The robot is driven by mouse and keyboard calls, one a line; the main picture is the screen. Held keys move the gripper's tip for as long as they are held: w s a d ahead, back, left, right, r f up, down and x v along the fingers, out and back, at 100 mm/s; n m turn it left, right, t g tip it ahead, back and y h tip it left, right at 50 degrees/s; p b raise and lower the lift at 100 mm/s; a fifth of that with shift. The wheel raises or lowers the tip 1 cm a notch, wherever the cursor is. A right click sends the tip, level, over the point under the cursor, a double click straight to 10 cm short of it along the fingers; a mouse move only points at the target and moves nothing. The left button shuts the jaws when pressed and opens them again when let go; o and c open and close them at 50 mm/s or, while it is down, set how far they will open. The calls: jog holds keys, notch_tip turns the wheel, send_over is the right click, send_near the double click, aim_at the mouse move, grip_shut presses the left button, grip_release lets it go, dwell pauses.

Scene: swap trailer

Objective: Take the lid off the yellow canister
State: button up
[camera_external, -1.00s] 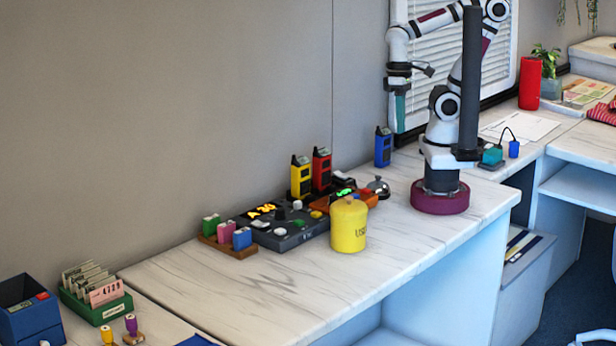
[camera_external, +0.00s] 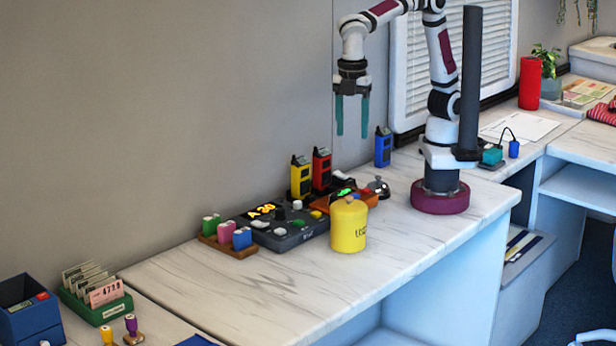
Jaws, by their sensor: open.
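The yellow canister (camera_external: 348,230) stands upright on the white marbled counter.
A dark grey console (camera_external: 290,232) stands left of the canister. Yellow (camera_external: 300,178), red (camera_external: 321,170) and blue (camera_external: 383,148) radios stand behind it. An orange tray (camera_external: 345,200) and a silver bell (camera_external: 379,187) are just behind the canister. The counter's front is clear.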

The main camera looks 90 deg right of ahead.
aim_at(349, 197)
jog(key=shift+n, duration=0.5)
jog(key=f, duration=0.5)
jog(key=a+f, duration=0.1)
jog(key=f, duration=1)
jog(key=shift+w+a, duration=0.15)
jog(key=shift+w, duration=0.1)
jog(key=shift+r, duration=0.1)
grip_shut()
